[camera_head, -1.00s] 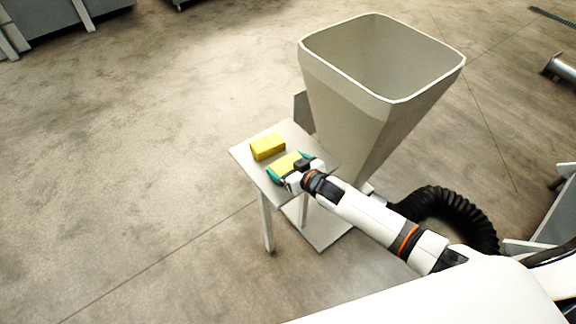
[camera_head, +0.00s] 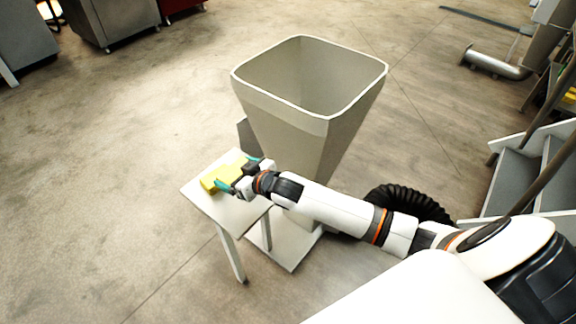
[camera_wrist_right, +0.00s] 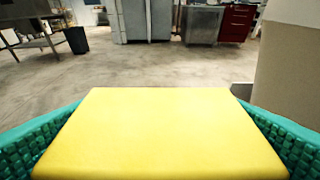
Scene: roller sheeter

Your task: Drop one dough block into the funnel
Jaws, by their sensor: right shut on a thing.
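My right gripper (camera_head: 238,173) is shut on a yellow dough block (camera_wrist_right: 160,135), which lies between its teal finger pads in the right wrist view. In the head view the yellow of the dough (camera_head: 222,175) shows at the fingertips, over the small table (camera_head: 240,208). The held block and a second block overlap there, and I cannot clearly separate them. The large beige funnel (camera_head: 285,125) stands just right of the gripper, open at the top. The gripper is outside it and below its rim. My left gripper is not in view.
A black ribbed hose (camera_head: 408,203) lies behind my right forearm. Grey steps (camera_head: 500,180) stand at the right. A metal pipe (camera_head: 495,65) lies farther back. The floor left of the table is clear.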

